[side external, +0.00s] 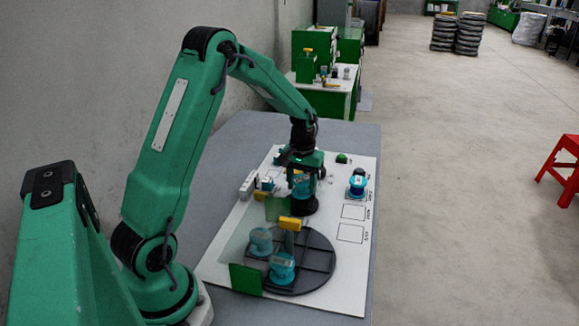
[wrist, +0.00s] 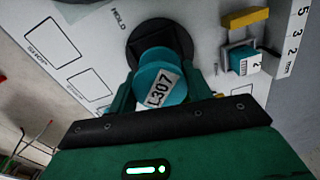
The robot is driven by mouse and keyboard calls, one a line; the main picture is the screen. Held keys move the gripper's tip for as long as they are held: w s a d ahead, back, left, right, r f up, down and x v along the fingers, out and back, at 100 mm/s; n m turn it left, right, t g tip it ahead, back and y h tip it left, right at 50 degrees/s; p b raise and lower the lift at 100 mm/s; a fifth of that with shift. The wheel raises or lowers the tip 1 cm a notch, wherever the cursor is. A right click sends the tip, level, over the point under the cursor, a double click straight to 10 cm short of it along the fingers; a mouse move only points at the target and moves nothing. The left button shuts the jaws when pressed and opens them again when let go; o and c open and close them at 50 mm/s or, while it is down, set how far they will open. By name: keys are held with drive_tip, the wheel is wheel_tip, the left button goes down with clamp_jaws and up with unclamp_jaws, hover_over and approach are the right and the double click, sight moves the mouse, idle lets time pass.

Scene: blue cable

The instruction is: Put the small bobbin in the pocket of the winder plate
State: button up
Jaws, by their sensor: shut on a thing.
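My gripper (side external: 303,180) is shut on a teal bobbin with a white label, partly hidden by the fingers in the side view. In the wrist view the bobbin (wrist: 160,76) is between my fingers (wrist: 165,92), its label reading L307. The block's base (side external: 303,207) shows below my gripper in the side view. I cannot tell whether the bobbin touches the block. A round dark plate (side external: 318,262) with dividers lies in front, carrying two teal bobbins (side external: 261,242) (side external: 282,267).
A blue bobbin (side external: 357,185) stands at the board's right, near empty outlined squares (side external: 352,212). A yellow-topped post (side external: 290,224) and green panels (side external: 245,278) (side external: 277,208) stand near the round plate. A teal-and-white piece (wrist: 243,62) sits beside a ruler (wrist: 292,40).

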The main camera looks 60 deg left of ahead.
sight(301, 192)
drive_tip(key=shift+f, duration=1.4)
drive_tip(key=shift+f, duration=0.1)
drive_tip(key=o, duration=1)
drive_tip(key=shift+c, duration=0.2)
wheel_tip(301, 192, up, 12)
drive_tip(key=shift+r, duration=0.15)
